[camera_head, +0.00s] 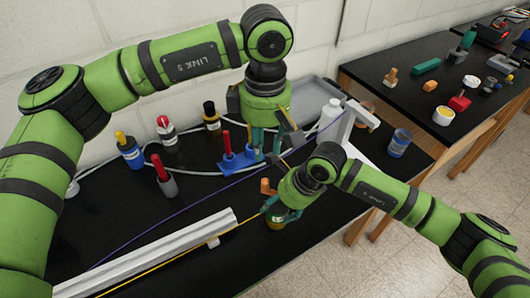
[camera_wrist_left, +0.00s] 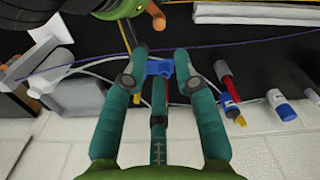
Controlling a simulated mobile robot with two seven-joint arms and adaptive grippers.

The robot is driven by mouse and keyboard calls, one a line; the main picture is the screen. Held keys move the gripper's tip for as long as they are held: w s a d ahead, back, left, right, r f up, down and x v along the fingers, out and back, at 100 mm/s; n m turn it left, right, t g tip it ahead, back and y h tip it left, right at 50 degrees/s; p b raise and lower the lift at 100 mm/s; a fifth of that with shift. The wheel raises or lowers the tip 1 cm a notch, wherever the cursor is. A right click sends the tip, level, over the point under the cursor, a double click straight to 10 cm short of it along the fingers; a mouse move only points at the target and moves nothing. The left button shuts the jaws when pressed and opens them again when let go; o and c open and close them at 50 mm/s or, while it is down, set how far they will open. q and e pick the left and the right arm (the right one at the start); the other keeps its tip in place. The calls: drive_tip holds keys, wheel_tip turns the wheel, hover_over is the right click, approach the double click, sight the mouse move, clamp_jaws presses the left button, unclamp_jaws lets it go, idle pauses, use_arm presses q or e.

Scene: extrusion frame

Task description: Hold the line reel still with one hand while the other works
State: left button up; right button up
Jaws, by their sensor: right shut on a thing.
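The line reel (camera_head: 276,224) is a small yellow round body at the front middle of the black bench, mostly hidden by my right gripper (camera_head: 282,212). That gripper is shut on it from above. An orange knob (camera_head: 266,187) shows beside the gripper, and it also shows at the top of the left wrist view (camera_wrist_left: 156,17). A yellow line (camera_head: 180,258) runs from the reel to the lower left. My left gripper (camera_head: 266,143) points down behind the reel; its teal fingers are spread in the left wrist view (camera_wrist_left: 157,68), with a blue piece beyond their tips.
Bottles (camera_head: 212,118) line the back; a white bottle (camera_head: 330,115) and grey tray (camera_head: 310,92) are right. A white extrusion (camera_head: 150,255) lies front left. A purple line (camera_head: 165,222) crosses the bench.

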sight(265, 181)
use_arm(q)
wheel_tip(265, 181, down, 12)
drive_tip(key=shift+r, duration=0.1)
idle(0.4)
clamp_jaws()
